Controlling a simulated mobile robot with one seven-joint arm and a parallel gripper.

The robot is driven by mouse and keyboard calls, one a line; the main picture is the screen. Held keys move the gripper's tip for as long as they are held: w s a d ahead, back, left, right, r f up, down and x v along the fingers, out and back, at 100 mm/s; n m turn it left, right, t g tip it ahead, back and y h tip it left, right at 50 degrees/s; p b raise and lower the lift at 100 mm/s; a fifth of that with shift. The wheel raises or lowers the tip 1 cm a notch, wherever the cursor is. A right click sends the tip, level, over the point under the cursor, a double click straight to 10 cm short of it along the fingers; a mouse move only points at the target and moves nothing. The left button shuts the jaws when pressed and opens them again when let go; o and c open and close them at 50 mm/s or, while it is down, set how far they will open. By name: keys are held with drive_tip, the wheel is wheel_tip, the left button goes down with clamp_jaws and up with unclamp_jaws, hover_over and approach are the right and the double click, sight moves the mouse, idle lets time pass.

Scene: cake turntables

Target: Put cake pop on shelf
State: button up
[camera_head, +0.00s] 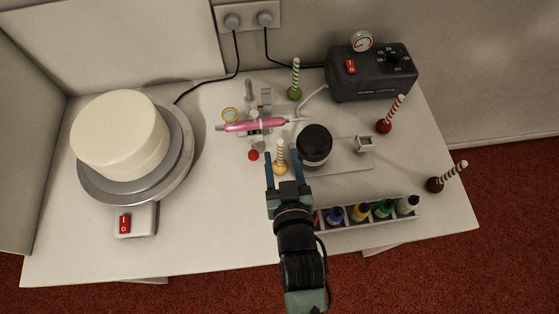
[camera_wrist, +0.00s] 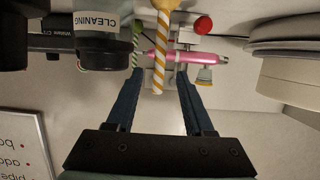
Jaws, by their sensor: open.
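A yellow cake pop (camera_head: 281,168) with a yellow-and-white striped stick stands on the table left of the black jar, stick up. My gripper (camera_head: 283,157) is open, one finger on each side of this cake pop. In the wrist view the striped stick (camera_wrist: 160,48) shows between the fingers, with a gap on both sides. Other cake pops stand on the table: a green one (camera_head: 294,93) at the back, a red one (camera_head: 384,126) at the right and a dark brown one (camera_head: 435,184) near the right edge. I cannot make out a shelf.
A black cleaning jar (camera_head: 314,146) stands close right of my gripper. A pink airbrush (camera_head: 256,125) lies on a stand behind it. A bottle rack (camera_head: 370,223) is at front right, a compressor (camera_head: 372,80) at back right. A cake (camera_head: 120,135) on a turntable (camera_head: 184,172) fills the left.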

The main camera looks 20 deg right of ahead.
drive_tip(key=shift+x, duration=3.55)
drive_tip(key=shift+s+f, duration=0.1)
drive_tip(key=shift+f, duration=0.05)
drive_tip(key=shift+c, duration=0.3)
clamp_jaws()
